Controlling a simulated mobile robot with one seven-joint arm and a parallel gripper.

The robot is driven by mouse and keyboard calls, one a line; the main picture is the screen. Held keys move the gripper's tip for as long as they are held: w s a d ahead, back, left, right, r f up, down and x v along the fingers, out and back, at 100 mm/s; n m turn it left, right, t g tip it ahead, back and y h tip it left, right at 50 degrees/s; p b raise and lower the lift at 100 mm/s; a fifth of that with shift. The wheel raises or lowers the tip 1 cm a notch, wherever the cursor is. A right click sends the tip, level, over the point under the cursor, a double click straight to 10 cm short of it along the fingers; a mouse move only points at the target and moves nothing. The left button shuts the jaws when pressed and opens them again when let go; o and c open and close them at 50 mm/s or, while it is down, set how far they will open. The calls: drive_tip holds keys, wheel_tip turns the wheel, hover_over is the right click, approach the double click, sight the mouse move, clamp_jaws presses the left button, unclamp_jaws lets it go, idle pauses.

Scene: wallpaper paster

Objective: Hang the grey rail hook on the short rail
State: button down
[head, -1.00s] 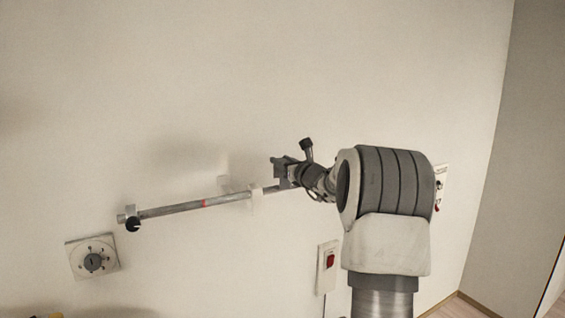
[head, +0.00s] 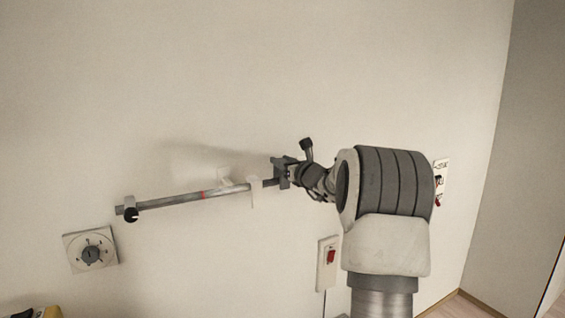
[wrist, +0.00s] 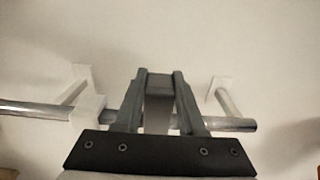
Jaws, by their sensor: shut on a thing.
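My gripper (wrist: 160,82) is shut on a grey block-like piece (wrist: 158,88), which appears to be the grey rail hook. In the head view my gripper (head: 277,172) is at the rail's right part, close to the wall. The metal rail (head: 180,200) runs along the wall, with a red mark on it. In the wrist view the rail's right part (wrist: 235,125) passes across the fingers and ends to their right. The fingers hide much of the hook, so I cannot tell whether it touches or sits around the rail.
A white bracket (wrist: 88,106) carries the rail left of my gripper. A second support (wrist: 222,95) stands near the right end. A dial plate (head: 91,249), a red-switch plate (head: 328,264) and another switch plate (head: 440,182) are on the wall. The wall above is bare.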

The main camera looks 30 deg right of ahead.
sight(282, 174)
drive_tip(key=shift+f+b, duration=2.05)
drive_tip(key=shift+c, duration=2.1)
unclamp_jaws()
drive_tip(key=s+a+b, duration=0.1)
drive_tip(key=s+b, duration=0.1)
drive_tip(key=s, duration=1.5)
drive_tip(key=shift+s, duration=0.25)
